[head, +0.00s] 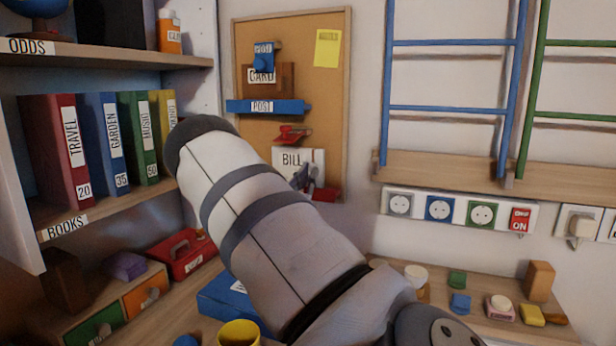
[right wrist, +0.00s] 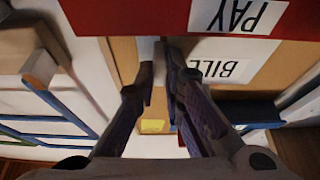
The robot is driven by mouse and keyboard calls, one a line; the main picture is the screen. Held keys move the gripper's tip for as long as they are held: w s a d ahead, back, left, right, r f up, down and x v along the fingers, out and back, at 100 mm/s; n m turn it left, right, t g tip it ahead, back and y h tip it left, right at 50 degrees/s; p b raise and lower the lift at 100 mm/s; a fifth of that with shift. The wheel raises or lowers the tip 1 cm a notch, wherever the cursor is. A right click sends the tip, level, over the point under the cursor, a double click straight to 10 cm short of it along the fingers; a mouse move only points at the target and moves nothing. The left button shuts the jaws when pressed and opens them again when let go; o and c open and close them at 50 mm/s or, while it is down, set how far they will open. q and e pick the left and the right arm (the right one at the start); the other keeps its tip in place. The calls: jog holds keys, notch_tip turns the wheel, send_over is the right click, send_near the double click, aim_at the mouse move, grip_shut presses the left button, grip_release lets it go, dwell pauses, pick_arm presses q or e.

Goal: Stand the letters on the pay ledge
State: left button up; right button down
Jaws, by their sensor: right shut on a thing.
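The white letter labelled BILL (head: 298,158) is upright against the cork board, low on its right side. It also shows upside down in the right wrist view (right wrist: 238,72). The red PAY ledge (right wrist: 150,18) crosses the top of that view and hides the letter's lower edge; I cannot tell whether the letter rests on it. In the head view only a bit of red ledge (head: 326,194) shows past my arm. My left gripper is out of view.
A red clip-like thing (head: 293,134) is above the letter. Shelves with binders (head: 106,130) stand left. Sockets (head: 440,209) and a cluttered desk are right.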

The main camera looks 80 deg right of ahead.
jog(key=c, duration=1.7)
grip_release()
jog(key=shift+f, duration=0.1)
